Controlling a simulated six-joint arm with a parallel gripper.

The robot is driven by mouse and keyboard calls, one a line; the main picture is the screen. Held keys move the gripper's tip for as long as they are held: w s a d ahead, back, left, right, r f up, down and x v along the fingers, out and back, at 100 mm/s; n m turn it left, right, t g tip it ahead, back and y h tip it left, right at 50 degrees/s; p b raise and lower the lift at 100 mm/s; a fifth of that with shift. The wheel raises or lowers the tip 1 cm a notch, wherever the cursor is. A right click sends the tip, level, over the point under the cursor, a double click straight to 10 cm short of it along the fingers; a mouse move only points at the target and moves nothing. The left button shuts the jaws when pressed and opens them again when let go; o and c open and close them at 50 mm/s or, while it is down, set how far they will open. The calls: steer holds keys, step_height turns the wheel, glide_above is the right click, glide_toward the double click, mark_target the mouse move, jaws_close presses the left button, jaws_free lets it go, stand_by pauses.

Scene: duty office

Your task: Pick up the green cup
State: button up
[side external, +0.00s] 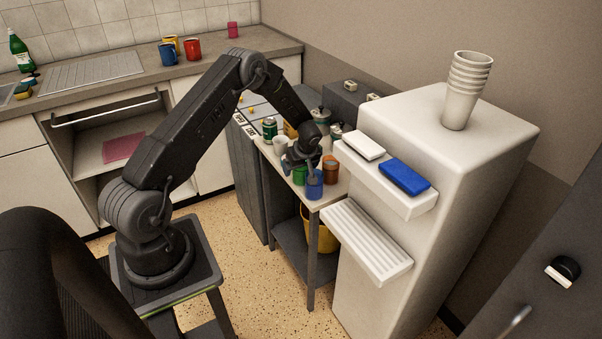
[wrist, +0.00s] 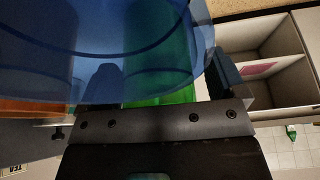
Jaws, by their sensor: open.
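The green cup (side external: 299,176) stands on a small side table, just left of and behind a blue cup (side external: 314,186), in the side view. My gripper (side external: 301,164) is low over these cups, with its jaws open. In the wrist view, green (wrist: 160,85) shows between my two fingers (wrist: 165,88), partly seen through the large see-through blue cup (wrist: 110,45) close to the camera. The blue cup covers much of the green cup and the left finger. I cannot tell whether either finger touches a cup.
An orange-brown cup (side external: 330,171) stands right of the blue cup. A white cup (side external: 281,143) and a green can (side external: 269,129) stand behind on the side table (side external: 318,203). A white dispenser (side external: 440,160) with a protruding shelf rises close on the right.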

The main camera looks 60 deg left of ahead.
steer(key=shift+c, duration=0.3)
steer(key=c, duration=0.9)
steer(key=shift+r, duration=0.1)
steer(key=shift+c, duration=0.2)
